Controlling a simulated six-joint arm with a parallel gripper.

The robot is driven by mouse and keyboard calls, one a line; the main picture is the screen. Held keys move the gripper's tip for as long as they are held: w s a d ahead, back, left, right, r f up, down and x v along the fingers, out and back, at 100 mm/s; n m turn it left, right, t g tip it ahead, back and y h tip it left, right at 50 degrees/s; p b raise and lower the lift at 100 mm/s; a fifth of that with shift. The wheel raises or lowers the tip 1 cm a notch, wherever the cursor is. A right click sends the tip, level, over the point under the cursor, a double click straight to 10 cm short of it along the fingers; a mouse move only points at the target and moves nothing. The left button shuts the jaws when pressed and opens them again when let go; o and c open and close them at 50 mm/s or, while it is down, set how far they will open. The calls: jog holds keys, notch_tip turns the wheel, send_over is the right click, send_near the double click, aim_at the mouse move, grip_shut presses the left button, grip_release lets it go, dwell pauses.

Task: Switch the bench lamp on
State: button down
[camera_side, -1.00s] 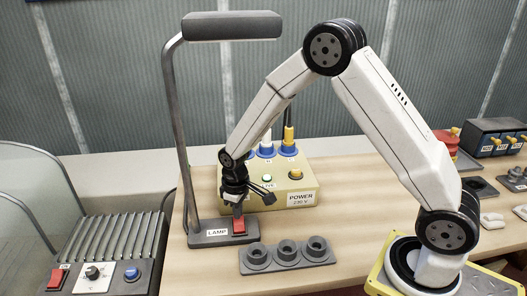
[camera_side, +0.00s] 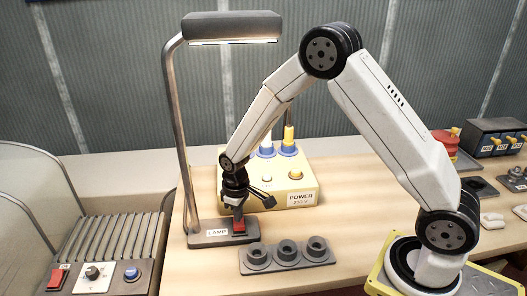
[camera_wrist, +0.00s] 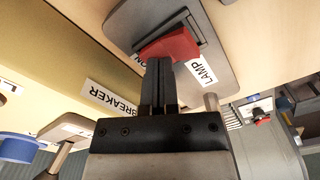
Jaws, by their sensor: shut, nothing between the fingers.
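The bench lamp (camera_side: 232,27) stands at the left of the bench on a grey post, and its head is lit along the underside. Its base (camera_side: 208,240) carries a LAMP label and a red rocker switch (camera_side: 239,227). The red rocker also shows in the wrist view (camera_wrist: 172,46), tilted. My gripper (camera_side: 238,211) is shut and empty, pointing down with its fingertips at the rocker. In the wrist view the closed fingers (camera_wrist: 160,66) appear to touch the rocker's edge; they hide part of it.
A yellow POWER box (camera_side: 300,183) with blue sockets stands just behind my gripper. A grey three-hole holder (camera_side: 287,254) lies in front of it. A ribbed heater-like unit (camera_side: 105,250) with a red switch, knob and blue button is at left. Bench between holder and my base is clear.

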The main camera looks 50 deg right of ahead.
jog(key=shift+r, duration=3.55)
jog(key=s+d+r+m+t, duration=0.1)
jog(key=s, duration=0.7)
jog(key=s+r+m+t, duration=0.1)
jog(key=s+r+m, duration=0.1)
jog(key=s, duration=0.5)
jog(key=shift+s+d+r+t, duration=0.3)
jog(key=shift+s+d, duration=0.05)
jog(key=shift+d, duration=0.05)
